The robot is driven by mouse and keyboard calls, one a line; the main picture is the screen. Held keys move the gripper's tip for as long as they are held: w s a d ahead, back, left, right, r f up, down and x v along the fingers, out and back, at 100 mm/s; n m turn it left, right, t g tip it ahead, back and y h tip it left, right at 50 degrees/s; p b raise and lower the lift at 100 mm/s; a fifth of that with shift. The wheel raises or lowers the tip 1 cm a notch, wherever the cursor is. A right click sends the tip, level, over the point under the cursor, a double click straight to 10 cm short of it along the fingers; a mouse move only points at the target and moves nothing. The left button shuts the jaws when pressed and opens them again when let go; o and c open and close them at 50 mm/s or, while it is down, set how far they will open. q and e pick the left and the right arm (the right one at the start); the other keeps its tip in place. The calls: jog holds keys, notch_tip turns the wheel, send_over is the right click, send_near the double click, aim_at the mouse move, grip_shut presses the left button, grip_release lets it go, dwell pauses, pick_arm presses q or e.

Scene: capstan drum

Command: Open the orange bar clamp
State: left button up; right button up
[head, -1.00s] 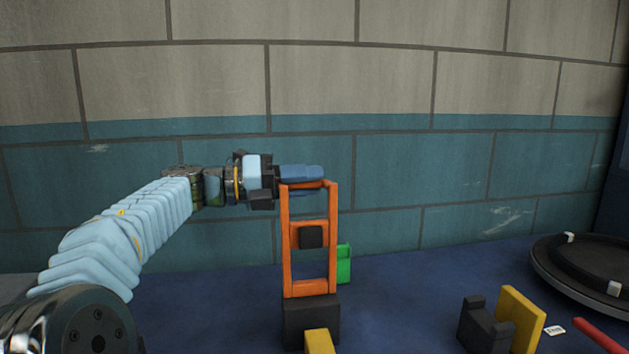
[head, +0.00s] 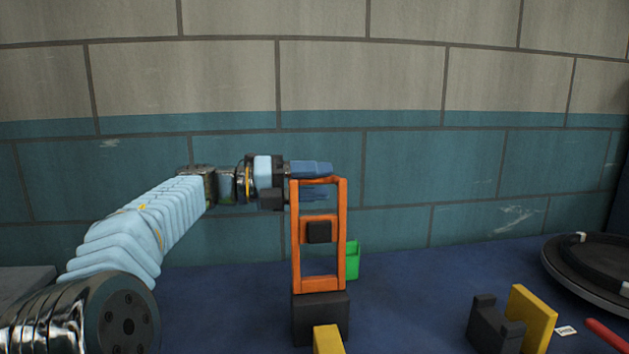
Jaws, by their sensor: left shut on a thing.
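The orange bar clamp (head: 342,237) stands upright as a tall open frame on a dark block (head: 320,318) in the middle of the head view. A crossbar partway up the frame carries a small black block (head: 318,232). My left gripper (head: 325,182) reaches in from the left at the clamp's top. Its blue fingers lie one above and one below the top bar, and it is shut on the clamp there. The far side of the grip is hidden. My right gripper is not in view.
A green piece (head: 352,262) stands behind the clamp. A yellow block (head: 327,340) is in front. A dark bracket (head: 492,325) with a yellow plate (head: 530,318), a red bar (head: 606,335) and a round black drum (head: 590,270) are at right.

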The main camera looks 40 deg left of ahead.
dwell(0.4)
pick_arm(q)
jog(key=b+v, duration=0.1)
jog(key=v, duration=1.2)
jog(key=shift+s+a, duration=0.25)
jog(key=shift+s, duration=0.05)
